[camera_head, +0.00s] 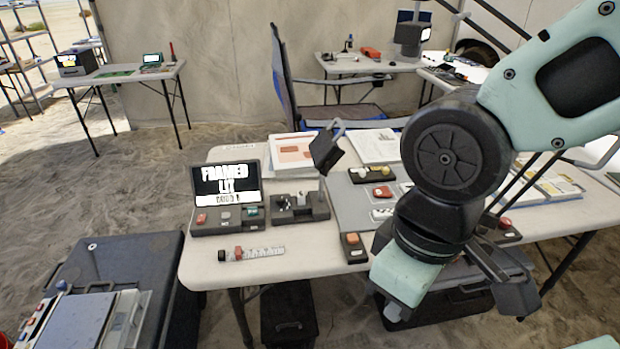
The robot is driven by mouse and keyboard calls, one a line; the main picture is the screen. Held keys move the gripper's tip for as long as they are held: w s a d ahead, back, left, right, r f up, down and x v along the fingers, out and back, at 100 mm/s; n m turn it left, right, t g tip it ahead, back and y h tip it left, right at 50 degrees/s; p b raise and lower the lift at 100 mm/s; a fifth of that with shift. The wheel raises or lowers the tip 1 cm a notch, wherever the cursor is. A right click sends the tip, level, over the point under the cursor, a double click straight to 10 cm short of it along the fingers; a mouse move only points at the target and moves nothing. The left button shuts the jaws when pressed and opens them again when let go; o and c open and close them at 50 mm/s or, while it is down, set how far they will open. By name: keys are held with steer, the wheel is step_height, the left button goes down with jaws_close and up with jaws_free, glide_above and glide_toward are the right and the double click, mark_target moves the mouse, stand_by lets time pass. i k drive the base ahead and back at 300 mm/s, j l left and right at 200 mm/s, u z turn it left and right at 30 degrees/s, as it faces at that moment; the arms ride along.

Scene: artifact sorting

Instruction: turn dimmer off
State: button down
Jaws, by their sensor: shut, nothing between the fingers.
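No control can be told for certain as the dimmer. A dark control box (300,207) with small raised parts stands on the table, right of a screen unit. A small dark box with an orange button (352,246) sits at the table's front edge. Another with a reddish button (503,228) sits farther right, beyond my arm. My arm comes in from the upper right and covers the table's middle. My gripper (514,294) shows only in part, dark and low, by the table's front edge. It is shut and empty, apart from both boxes.
The screen unit (228,190) reads "FRAMED LIT" above a smaller line. A black lamp-like head (326,151) hangs over the table. A capped clear tube (252,254) lies in front. Papers (377,146) lie behind. A dark case (105,265) stands at left; sandy floor beyond is open.

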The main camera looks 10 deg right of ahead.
mark_target(280, 200)
steer(key=i+j, duration=0.2)
steer(key=i, duration=0.3)
steer(key=i+j, duration=0.15)
steer(key=i, duration=0.4)
